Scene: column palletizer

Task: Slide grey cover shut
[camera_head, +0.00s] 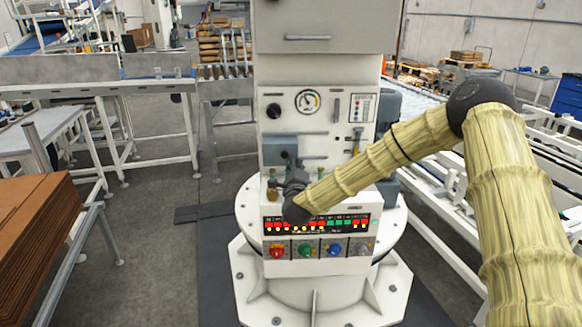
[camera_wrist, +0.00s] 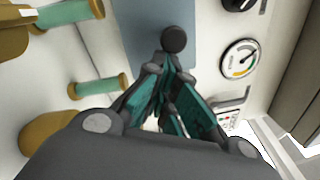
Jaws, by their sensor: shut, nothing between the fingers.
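The grey cover (camera_head: 274,149) is a flat blue-grey plate on the front of the white machine column, left of centre below the gauge. It also shows in the wrist view (camera_wrist: 142,30), with a dark round knob (camera_wrist: 173,40) on it. My gripper (camera_head: 289,157) is in front of the cover's lower part. In the wrist view my gripper (camera_wrist: 168,68) has its teal-padded fingers together, with the tips right by the knob. I cannot tell whether they touch it. My gripper hides part of the cover and what lies below it.
The gauge (camera_head: 308,102) and a black dial (camera_head: 273,111) sit above the cover. A lit panel (camera_head: 318,224) and a row of coloured knobs (camera_head: 306,250) are below my gripper. Brass-ended green cylinders (camera_wrist: 100,86) stick out near it. Cardboard (camera_head: 36,222) is stacked at left.

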